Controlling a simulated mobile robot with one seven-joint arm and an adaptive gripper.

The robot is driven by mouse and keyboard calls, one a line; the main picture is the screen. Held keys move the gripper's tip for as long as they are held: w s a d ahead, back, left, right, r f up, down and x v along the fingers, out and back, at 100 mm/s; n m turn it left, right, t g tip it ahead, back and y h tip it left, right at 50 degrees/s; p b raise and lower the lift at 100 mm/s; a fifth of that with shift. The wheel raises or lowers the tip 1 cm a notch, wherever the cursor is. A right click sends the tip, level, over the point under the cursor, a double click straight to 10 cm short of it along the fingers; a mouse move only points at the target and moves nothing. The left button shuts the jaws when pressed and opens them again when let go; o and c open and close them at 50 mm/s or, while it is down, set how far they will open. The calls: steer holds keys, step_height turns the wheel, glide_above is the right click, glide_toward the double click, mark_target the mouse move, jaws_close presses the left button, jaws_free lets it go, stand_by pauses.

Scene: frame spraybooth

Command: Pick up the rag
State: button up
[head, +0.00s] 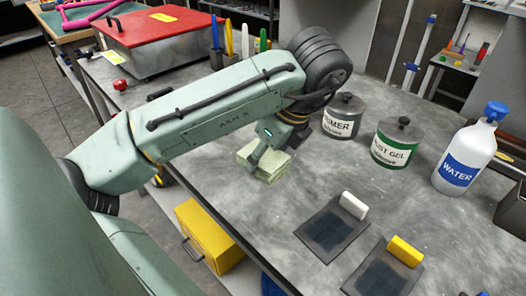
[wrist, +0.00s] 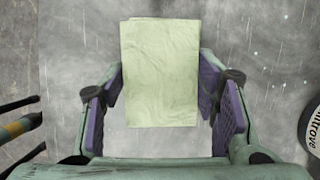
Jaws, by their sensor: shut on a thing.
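The rag is a pale green folded cloth (head: 278,168) on the grey worktop near the middle of the head view. In the wrist view the rag (wrist: 159,70) lies between the two purple-padded fingers. My gripper (head: 265,158) is down at the rag, with a finger against its near side. In the wrist view my gripper (wrist: 160,92) is shut on the rag, one finger at each side edge. I cannot tell whether the rag is clear of the worktop.
A primer tin (head: 342,118), a green-banded gel tin (head: 395,145) and a water bottle (head: 466,155) stand to the right. Two dark pads (head: 335,232) (head: 380,275) lie in front. A red-lidded box (head: 158,30) is at the back left.

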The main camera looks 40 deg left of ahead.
mark_target(265, 156)
steer(key=c, duration=0.4)
steer(key=shift+r+b, duration=0.15)
steer(key=shift+b, duration=0.15)
steer(key=shift+r+p, duration=0.9)
steer(key=shift+p, duration=0.1)
step_height(265, 156, up, 3)
steer(key=p, duration=0.3)
steer(key=shift+f, duration=0.2)
steer(key=s+d+p, duration=0.1)
steer(key=s+d, duration=0.1)
steer(key=s+d+p, duration=0.2)
steer(key=s, duration=0.1)
steer(key=s+d+p, duration=0.1)
steer(key=s+d, duration=0.1)
steer(key=s, duration=0.1)
steer(key=shift+s+d+r, duration=0.15)
steer(key=shift+s+r, duration=0.05)
steer(key=shift+r, duration=0.15)
steer(key=s+d+b, duration=0.1)
steer(key=s+b, duration=0.1)
steer(key=s+d+b, duration=0.1)
steer(key=shift+s+d+f, duration=0.2)
steer(key=shift+d+f, duration=0.1)
steer(key=shift+s+d+r+b, duration=0.35)
steer(key=shift+s+d+b, duration=0.05)
steer(key=shift+s+d, duration=0.05)
